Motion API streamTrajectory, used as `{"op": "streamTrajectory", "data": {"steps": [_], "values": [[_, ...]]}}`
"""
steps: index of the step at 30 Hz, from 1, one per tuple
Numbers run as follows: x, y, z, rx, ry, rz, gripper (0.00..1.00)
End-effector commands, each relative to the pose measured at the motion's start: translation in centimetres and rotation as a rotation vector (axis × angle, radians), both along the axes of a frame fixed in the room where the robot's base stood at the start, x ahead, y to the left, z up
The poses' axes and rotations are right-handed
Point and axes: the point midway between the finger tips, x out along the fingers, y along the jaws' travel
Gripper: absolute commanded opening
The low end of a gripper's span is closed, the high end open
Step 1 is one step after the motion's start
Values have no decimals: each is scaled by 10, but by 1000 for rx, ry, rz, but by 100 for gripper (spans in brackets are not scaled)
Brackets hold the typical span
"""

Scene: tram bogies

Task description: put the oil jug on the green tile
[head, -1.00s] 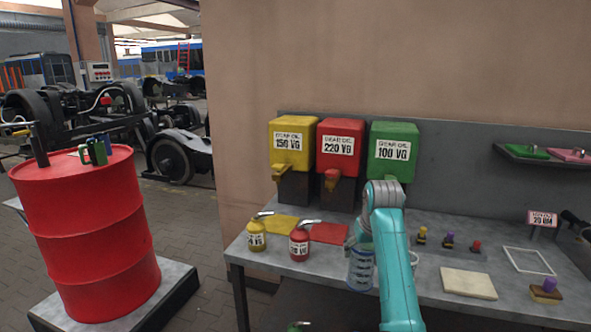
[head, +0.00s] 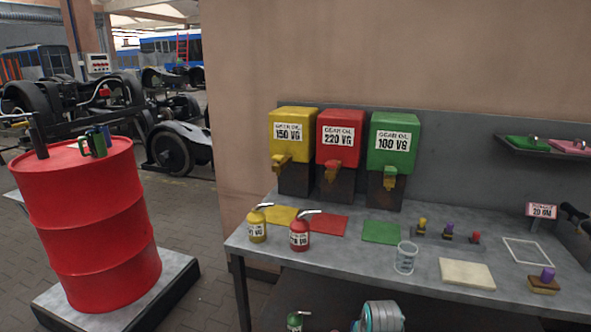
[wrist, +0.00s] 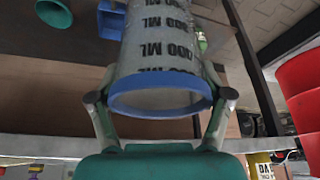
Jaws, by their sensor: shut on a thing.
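The oil jug (wrist: 158,70) is a clear graduated vessel with ML marks and a blue rim, seen close in the wrist view. My gripper (wrist: 161,60) is shut around its sides, with one finger on each side. In the head view my gripper itself is not clearly shown; only a grey and teal part of my arm appears at the bottom edge, below and in front of the bench. The green tile (head: 381,232) lies flat and bare on the bench, in front of the green gear oil dispenser (head: 393,145).
The bench (head: 340,262) holds a yellow can (head: 257,232), a red can (head: 299,238), a clear cup (head: 405,260) and a pale pad (head: 466,274). A green can (head: 295,321) shows below the bench edge. A red drum (head: 90,230) stands left.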

Motion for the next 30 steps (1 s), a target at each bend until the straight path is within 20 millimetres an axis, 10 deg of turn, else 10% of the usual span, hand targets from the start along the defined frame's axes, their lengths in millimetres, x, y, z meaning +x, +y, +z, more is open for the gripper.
{"op": "streamTrajectory", "data": {"steps": [15,30], "values": [[-134,0,-115,-2,4,-24,17],[-168,-1,-133,-3,-2,-29,17]]}}
